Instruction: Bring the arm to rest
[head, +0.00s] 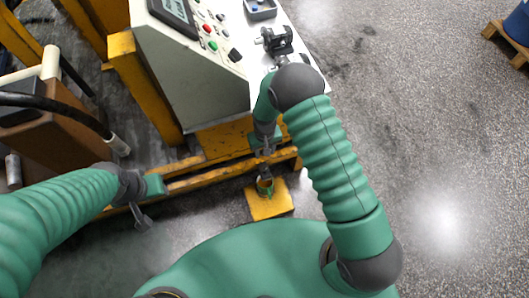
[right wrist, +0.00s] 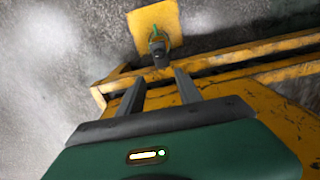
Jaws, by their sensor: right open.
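My right arm (head: 335,160) reaches up from the lower right and bends back down. Its gripper (head: 265,152) hangs beside the yellow frame, above a yellow plate. In the right wrist view my right gripper (right wrist: 161,88) is open, with nothing between its two fingers. A small green and dark part (right wrist: 158,45) stands on the yellow plate (right wrist: 143,22) beyond the fingertips, apart from them. The same part (head: 265,186) shows below the gripper in the head view. My left gripper (head: 143,217) is low at the left, over the floor; its fingers are too unclear to judge.
A control panel (head: 205,85) with buttons stands at the top. A dark fitting (head: 278,40) and a grey tray (head: 261,9) rest on its white top. Yellow rails (head: 215,170) run below it. A brown box (head: 55,130) is at the left.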

